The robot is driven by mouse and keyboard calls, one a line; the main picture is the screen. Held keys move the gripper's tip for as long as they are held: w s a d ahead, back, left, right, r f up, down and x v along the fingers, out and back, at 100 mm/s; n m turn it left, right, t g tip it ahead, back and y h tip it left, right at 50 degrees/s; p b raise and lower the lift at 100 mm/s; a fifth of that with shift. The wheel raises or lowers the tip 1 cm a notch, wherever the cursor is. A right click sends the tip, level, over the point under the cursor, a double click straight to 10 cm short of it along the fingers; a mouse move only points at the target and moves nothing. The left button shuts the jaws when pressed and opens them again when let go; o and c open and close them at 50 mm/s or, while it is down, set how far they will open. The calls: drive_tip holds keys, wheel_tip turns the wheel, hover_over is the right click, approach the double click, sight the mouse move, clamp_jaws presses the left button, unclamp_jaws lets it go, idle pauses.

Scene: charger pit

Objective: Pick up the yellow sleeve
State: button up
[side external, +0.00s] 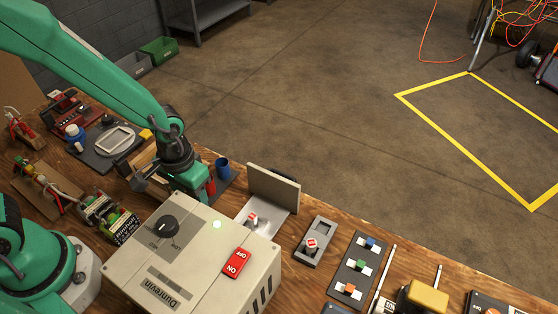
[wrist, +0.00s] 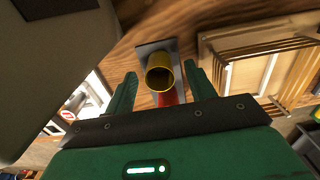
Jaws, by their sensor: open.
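The yellow sleeve (wrist: 160,73) shows in the wrist view as a hollow tube seen nearly end-on, with its open mouth toward the camera. My gripper (wrist: 161,80) is open, with one green finger on each side of the sleeve and visible gaps to it. A red sleeve (wrist: 171,97) shows just below it, partly hidden by the yellow one. A grey plate (wrist: 150,47) lies behind them. In the side view my gripper (side external: 190,184) points down behind the control box, its fingertips hidden. The yellow sleeve cannot be made out there; a red sleeve and a blue sleeve (side external: 222,168) show beside the gripper.
The beige control box (side external: 190,250) with a knob and red switch stands close in front of my gripper. A wooden rack (wrist: 262,60) is close at right in the wrist view. An upright grey panel (side external: 272,188) stands to the right in the side view.

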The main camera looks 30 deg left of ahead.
idle(0.4)
drive_tip(key=c, duration=1)
drive_tip(key=shift+c, duration=0.3)
drive_tip(key=shift+r, duration=5.05)
drive_tip(key=w+d, duration=0.1)
drive_tip(key=d, duration=0.4)
drive_tip(key=w+d+r, duration=0.1)
drive_tip(key=d, duration=0.3)
drive_tip(key=w+d+r, duration=0.1)
drive_tip(key=d, duration=0.4)
drive_tip(key=shift+d, duration=0.3)
